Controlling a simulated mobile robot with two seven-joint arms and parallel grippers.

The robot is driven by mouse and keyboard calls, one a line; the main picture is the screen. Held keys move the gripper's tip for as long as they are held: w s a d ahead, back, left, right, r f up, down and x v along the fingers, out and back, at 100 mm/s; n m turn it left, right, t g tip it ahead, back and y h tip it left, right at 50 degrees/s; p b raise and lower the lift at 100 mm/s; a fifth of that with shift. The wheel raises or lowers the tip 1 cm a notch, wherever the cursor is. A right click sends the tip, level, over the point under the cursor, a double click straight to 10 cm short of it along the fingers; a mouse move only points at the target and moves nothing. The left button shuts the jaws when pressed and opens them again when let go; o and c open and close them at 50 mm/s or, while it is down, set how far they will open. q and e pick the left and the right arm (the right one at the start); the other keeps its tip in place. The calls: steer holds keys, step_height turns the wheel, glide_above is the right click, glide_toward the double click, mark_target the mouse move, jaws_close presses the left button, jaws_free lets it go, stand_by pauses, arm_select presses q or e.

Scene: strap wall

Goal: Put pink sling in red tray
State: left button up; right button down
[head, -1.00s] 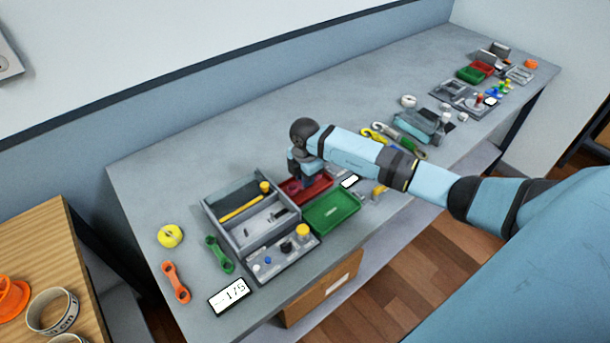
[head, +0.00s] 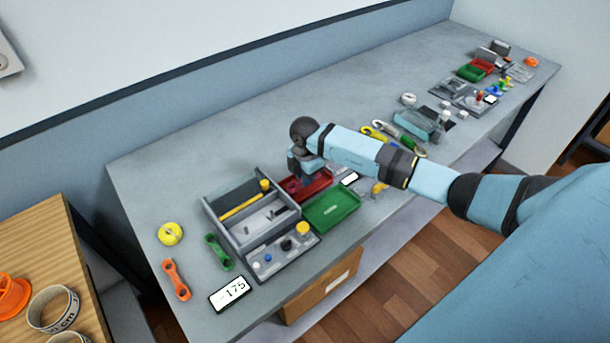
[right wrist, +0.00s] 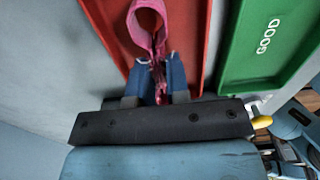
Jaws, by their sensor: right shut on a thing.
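The pink sling (right wrist: 150,22) shows in the right wrist view as a loop with a strap running down between my right gripper's fingers. My right gripper (right wrist: 158,80) is shut on that strap, and the sling appears over the red tray (right wrist: 192,45). I cannot tell whether the sling touches the tray floor. In the head view my right gripper (head: 303,178) is over the red tray (head: 318,186), hiding part of it, and the sling cannot be made out there. My left gripper is not in view.
A green tray (head: 345,208) marked GOOD adjoins the red tray. A grey divided box (head: 226,221) stands to its left. Orange (head: 176,281) and green (head: 219,252) links lie further left. Several tools and trays sit at the bench's far end. The back of the bench is clear.

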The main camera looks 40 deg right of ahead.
steer(key=shift+f, duration=0.15)
steer(key=c, duration=0.6)
jaws_free()
step_height(320, 180, up, 6)
steer(key=p, duration=0.5)
